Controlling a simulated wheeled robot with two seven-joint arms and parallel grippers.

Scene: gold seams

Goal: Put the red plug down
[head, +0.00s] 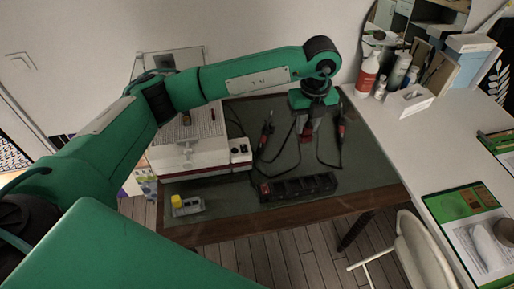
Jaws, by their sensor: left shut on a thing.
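My left gripper (308,122) hangs over the dark green table mat (365,165), pointing down. It is shut on a small red thing, apparently the red plug (307,129), which is mostly hidden by the fingers. I cannot tell whether the plug touches the mat. A black power strip (300,188) lies nearer the table's front edge, below the gripper in the picture, with a red part at its left end. My right gripper is not in view.
Two dark tools with red parts and cables lie left (267,130) and right (341,132) of the gripper. A white machine (200,155) and a grey block with a yellow top (187,206) stand left. The mat's right side is clear. A white desk (445,125) adjoins right.

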